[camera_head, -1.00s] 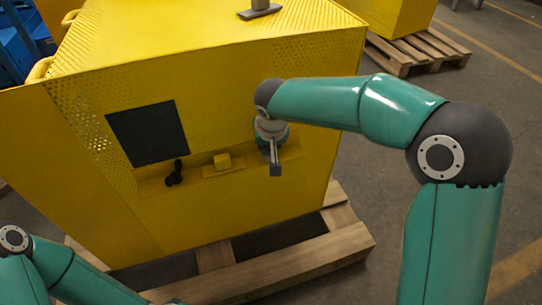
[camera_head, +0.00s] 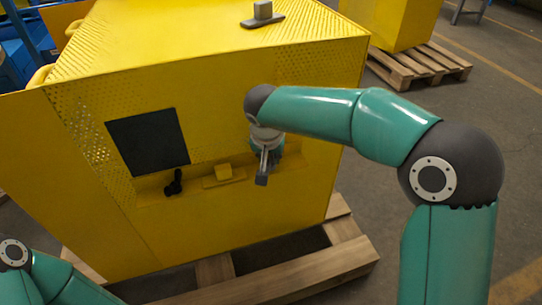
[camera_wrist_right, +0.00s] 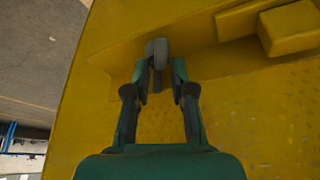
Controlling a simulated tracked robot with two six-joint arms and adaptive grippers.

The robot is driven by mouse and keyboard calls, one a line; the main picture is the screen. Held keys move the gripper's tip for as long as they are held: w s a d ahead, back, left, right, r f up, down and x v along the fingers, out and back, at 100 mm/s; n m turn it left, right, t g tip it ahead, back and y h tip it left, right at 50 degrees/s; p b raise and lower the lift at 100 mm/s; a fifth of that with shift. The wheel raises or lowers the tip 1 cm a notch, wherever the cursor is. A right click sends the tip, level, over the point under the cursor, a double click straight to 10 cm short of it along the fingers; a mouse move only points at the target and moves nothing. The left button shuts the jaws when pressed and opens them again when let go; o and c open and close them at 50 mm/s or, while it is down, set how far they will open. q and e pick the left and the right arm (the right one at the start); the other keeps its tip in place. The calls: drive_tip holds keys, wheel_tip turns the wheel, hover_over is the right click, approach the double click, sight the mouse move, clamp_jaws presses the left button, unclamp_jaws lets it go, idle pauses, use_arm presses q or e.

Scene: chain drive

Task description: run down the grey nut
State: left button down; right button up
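My right gripper (camera_head: 263,170) hangs in front of the yellow cabinet's face, to the right of a small yellow block. In the right wrist view my fingers (camera_wrist_right: 160,72) converge on a grey piece (camera_wrist_right: 157,48) with a thin shank between the fingertips. It also shows at the gripper's end in the head view (camera_head: 261,180). I cannot tell whether this piece is the grey nut or a tool; no other nut can be made out. My left arm (camera_head: 50,278) shows at the lower left, its gripper out of frame.
The yellow cabinet (camera_head: 230,80) stands on a wooden pallet (camera_head: 300,272). Its face has a dark panel (camera_head: 147,142), a black fitting (camera_head: 173,183) and a yellow block (camera_head: 223,172) on a ledge. A grey fitting (camera_head: 262,14) is on top.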

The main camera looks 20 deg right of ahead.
drive_tip(key=shift+o, duration=0.9)
drive_tip(key=v, duration=1.2)
drive_tip(key=shift+d+f, duration=0.1)
